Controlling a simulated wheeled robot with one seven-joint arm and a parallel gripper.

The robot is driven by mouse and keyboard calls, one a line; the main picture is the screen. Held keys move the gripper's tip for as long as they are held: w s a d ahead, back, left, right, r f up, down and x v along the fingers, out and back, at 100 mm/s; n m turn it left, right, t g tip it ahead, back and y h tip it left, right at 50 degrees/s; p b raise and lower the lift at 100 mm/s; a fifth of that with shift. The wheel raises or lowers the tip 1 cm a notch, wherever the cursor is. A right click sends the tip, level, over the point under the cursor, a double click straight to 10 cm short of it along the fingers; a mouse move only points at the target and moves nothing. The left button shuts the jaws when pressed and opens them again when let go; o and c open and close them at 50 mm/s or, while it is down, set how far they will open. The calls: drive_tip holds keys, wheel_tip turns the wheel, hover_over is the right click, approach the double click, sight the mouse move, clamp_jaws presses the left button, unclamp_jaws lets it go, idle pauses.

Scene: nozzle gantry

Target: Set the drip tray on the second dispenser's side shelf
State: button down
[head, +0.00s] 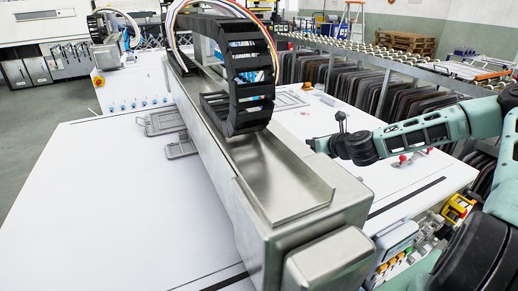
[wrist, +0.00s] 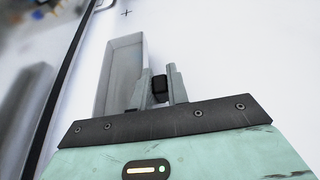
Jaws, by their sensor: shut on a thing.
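In the wrist view a long, shallow, pale grey tray (wrist: 122,62), which looks like the drip tray, lies just beyond and left of the fingers. My gripper (wrist: 160,92) is shut, with a small black block, perhaps the tray's grip, between its fingers. The join between block and tray is hard to make out. In the head view my gripper (head: 318,146) is at the right side of the metal gantry beam, low over the white table; the tray is hidden there. I cannot make out the second dispenser or its side shelf for certain.
The steel gantry beam (head: 262,165) with a black cable chain (head: 240,75) crosses the white table (head: 110,200) close to my gripper. Red-knobbed fittings (head: 403,158) stand under my arm. Flat grey frames (head: 165,122) lie left of the beam. The table's left part is clear.

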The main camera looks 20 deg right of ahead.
drive_tip(key=shift+w+d+r, duration=0.1)
drive_tip(key=shift+w+d, duration=0.1)
drive_tip(key=shift+w, duration=0.05)
drive_tip(key=w+p, duration=0.2)
drive_tip(key=w, duration=0.6)
drive_tip(key=w+p, duration=0.2)
drive_tip(key=w, duration=0.7)
drive_tip(key=shift+w+a+r, duration=0.1)
drive_tip(key=shift+w+a, duration=0.05)
drive_tip(key=shift+a, duration=0.05)
drive_tip(key=shift+w+f+p, duration=0.2)
drive_tip(key=shift+f+p, duration=0.05)
drive_tip(key=shift+p, duration=0.05)
drive_tip(key=shift+f+p, duration=0.4)
drive_tip(key=shift+f, duration=1.15)
drive_tip(key=shift+f, duration=0.1)
drive_tip(key=c, duration=1.4)
unclamp_jaws()
drive_tip(key=shift+o, duration=0.2)
